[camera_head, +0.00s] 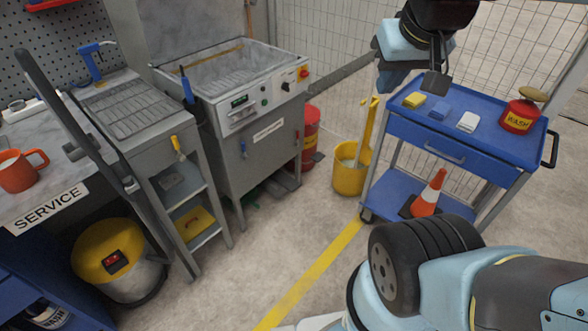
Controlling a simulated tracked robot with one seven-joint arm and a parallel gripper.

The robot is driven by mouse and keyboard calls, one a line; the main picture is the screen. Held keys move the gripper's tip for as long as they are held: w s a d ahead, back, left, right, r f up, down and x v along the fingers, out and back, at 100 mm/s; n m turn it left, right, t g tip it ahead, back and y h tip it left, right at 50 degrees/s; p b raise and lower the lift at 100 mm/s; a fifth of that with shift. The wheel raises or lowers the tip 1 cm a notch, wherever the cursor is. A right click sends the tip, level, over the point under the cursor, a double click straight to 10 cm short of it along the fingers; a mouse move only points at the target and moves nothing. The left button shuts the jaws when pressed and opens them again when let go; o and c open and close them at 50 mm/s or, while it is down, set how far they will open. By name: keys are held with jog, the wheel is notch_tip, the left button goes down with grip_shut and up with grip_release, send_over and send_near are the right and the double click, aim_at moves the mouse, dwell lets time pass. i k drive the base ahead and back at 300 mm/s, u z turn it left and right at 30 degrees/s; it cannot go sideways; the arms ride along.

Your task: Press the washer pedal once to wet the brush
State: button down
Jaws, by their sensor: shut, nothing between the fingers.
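The washer (255,110) is a grey metal cabinet with an open basin on top and a control panel on its front, left of centre. A dark, flat, pedal-like shape (286,181) lies low at its foot; shadow makes it hard to make out. A blue-handled tool (187,88), possibly the brush, stands at the basin's left edge; its lower end is unclear. My gripper (436,82) is shut and empty at the upper right, in front of the blue cart and well away from the washer.
A blue cart (480,160) with sponges, a red can and a cone stands right. A yellow mop bucket (350,175) and red cylinder (311,135) stand beside the washer. Floor before the washer is clear.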

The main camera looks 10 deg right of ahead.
aim_at(283, 179)
jog(key=i, duration=0.85)
jog(key=u, duration=0.05)
